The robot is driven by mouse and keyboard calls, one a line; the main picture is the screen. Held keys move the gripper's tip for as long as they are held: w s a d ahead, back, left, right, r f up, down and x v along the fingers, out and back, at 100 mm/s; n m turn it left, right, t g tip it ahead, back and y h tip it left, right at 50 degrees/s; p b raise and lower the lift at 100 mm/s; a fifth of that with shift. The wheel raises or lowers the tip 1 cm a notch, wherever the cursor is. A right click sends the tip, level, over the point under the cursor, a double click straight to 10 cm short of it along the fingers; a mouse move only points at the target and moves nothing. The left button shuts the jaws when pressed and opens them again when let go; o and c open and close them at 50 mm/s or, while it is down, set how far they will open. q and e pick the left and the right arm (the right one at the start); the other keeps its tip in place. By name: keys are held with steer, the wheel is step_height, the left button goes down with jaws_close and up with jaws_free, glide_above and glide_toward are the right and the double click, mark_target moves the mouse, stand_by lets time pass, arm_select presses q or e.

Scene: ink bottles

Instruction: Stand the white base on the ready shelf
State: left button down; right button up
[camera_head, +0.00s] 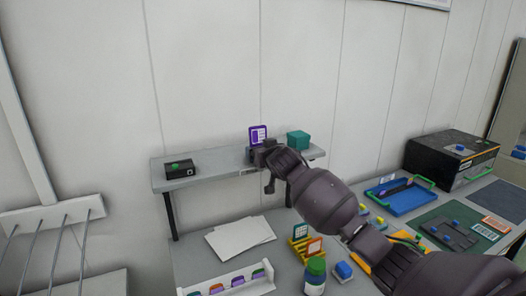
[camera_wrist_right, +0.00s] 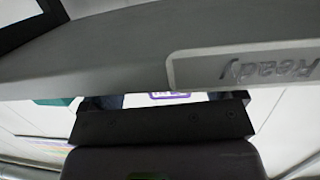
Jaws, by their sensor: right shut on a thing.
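The ready shelf (camera_head: 205,181) is a grey board against the wall. Its "Ready" label shows upside down on the front edge in the right wrist view (camera_wrist_right: 245,67). My right gripper (camera_head: 262,157) is at the shelf's front edge, right of its middle. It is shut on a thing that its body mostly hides. A purple-edged white panel (camera_head: 258,134), which I take to be the white base, stands upright just above the gripper. Its purple edge shows between the fingers in the right wrist view (camera_wrist_right: 170,95). I cannot tell whether it touches the shelf. My left gripper is out of view.
A black box with a green button (camera_head: 179,169) is on the shelf's left; a teal box (camera_head: 298,140) is close right of my gripper. Below are white sheets (camera_head: 240,237), a green-capped bottle (camera_head: 315,277) and yellow card stands (camera_head: 298,252). The shelf's left-middle is clear.

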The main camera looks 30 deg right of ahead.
steer(key=o, duration=0.7)
steer(key=shift+o, duration=0.2)
steer(key=shift+r, duration=0.2)
steer(key=shift+s, duration=0.3)
arm_select(q)
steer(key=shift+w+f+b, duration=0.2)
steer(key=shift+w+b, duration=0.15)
steer(key=shift+b, duration=0.35)
arm_select(e)
steer(key=v, duration=1.1)
steer(key=shift+s, duration=0.2)
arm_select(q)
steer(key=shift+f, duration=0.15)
